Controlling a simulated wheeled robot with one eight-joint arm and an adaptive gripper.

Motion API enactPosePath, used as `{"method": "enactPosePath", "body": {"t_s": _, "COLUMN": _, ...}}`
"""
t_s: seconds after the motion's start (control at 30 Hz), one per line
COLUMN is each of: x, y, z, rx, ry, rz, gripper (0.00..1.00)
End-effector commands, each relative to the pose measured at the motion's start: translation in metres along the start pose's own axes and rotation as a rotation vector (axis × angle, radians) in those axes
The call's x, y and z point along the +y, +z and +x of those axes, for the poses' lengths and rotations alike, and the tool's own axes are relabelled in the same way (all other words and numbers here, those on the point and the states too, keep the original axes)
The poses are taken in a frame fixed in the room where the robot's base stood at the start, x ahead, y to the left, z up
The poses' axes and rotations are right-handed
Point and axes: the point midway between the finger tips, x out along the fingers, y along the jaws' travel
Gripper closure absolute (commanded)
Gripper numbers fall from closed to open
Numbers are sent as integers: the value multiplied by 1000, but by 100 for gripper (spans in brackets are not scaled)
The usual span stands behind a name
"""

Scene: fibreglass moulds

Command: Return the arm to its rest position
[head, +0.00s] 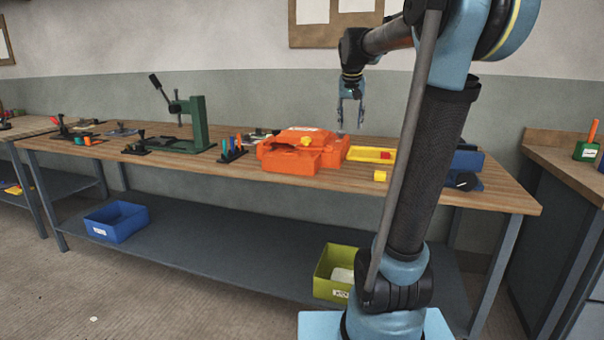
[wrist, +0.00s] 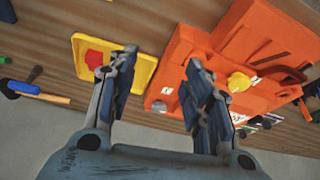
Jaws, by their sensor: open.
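My gripper (head: 350,101) hangs with its fingers pointing down above the workbench, between the orange mould (head: 304,149) and the yellow tray (head: 358,152). In the wrist view its two fingers (wrist: 160,90) stand apart with nothing between them. The orange mould (wrist: 245,65) lies beyond the right finger, which hides part of it. The yellow tray (wrist: 140,72) lies beyond the left finger and holds a red piece (wrist: 94,59). My raised arm crosses the right side of the head view and hides part of the bench.
A blue bin (head: 117,221) and a green bin (head: 330,270) are on the lower shelf. Another bench (head: 555,150) stands at right.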

Motion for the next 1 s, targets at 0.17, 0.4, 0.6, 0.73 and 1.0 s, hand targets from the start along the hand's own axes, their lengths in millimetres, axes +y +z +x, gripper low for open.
{"method": "enactPosePath", "body": {"t_s": 0.17, "x": 11, "y": 38, "z": 5, "rx": -15, "ry": -2, "rz": -16, "gripper": 54}}
{"method": "enactPosePath", "body": {"t_s": 0.4, "x": 32, "y": 122, "z": 24, "rx": -49, "ry": -9, "rz": -52, "gripper": 54}}
{"method": "enactPosePath", "body": {"t_s": 0.6, "x": 49, "y": 199, "z": 48, "rx": -81, "ry": -17, "rz": -87, "gripper": 54}}
{"method": "enactPosePath", "body": {"t_s": 0.73, "x": 57, "y": 250, "z": 68, "rx": -101, "ry": -24, "rz": -110, "gripper": 54}}
{"method": "enactPosePath", "body": {"t_s": 1.0, "x": 72, "y": 351, "z": 116, "rx": -141, "ry": -42, "rz": -158, "gripper": 54}}
